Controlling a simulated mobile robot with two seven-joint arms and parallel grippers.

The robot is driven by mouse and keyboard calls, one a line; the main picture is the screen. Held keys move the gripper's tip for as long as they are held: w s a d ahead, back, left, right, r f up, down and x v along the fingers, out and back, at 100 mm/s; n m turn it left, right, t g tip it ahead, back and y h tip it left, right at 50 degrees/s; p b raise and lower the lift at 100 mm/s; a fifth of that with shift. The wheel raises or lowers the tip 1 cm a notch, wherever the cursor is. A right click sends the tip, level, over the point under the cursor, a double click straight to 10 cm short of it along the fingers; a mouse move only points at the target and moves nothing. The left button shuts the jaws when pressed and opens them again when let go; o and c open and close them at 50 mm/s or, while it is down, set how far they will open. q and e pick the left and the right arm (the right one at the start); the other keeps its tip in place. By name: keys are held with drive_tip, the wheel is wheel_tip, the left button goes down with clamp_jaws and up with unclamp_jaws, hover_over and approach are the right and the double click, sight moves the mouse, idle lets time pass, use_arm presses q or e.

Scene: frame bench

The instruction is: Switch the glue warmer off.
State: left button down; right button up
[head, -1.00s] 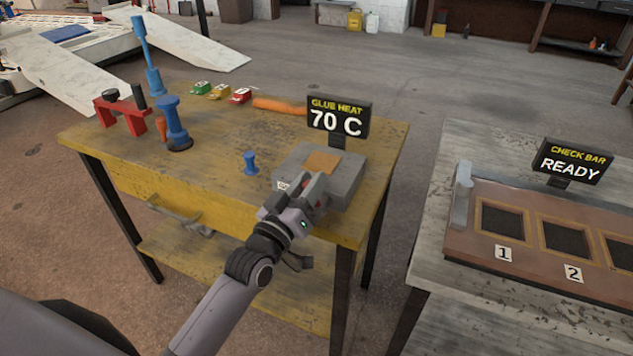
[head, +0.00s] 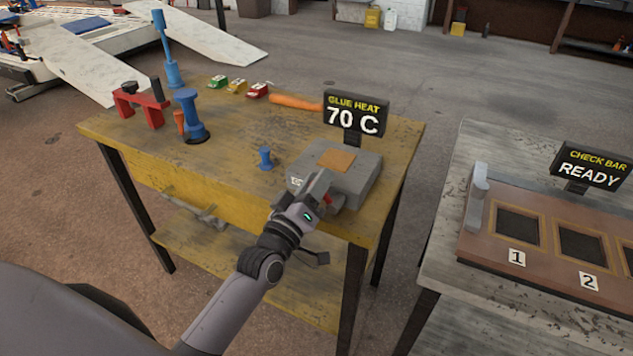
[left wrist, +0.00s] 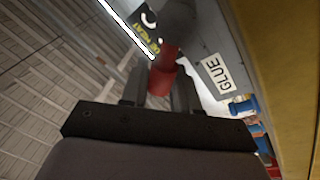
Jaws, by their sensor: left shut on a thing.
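The glue warmer (head: 365,182) is a grey box with an orange-brown pad on top, at the near right corner of the yellow bench. Its display (head: 354,118) reads "GLUE HEAT 70 C". A red lever (left wrist: 162,80) on the warmer's near side sits between the fingers of my left gripper (left wrist: 160,90) in the left wrist view. My left gripper (head: 322,194) is shut on it. In the head view the gripper hides most of the lever. A "GLUE" label (left wrist: 219,75) shows beside it. My right gripper is not in view.
The yellow bench (head: 235,150) also holds a small blue peg (head: 265,158), a larger blue stand (head: 190,115), a red clamp (head: 140,103), an orange handle (head: 295,102) and small coloured blocks. A second table (head: 440,235) with a "CHECK BAR READY" sign (head: 590,166) stands to the right, across a gap.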

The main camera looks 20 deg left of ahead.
use_arm(q)
drive_tip(key=shift+f, duration=0.1)
drive_tip(key=c, duration=0.9)
unclamp_jaws()
drive_tip(key=shift+c, duration=0.2)
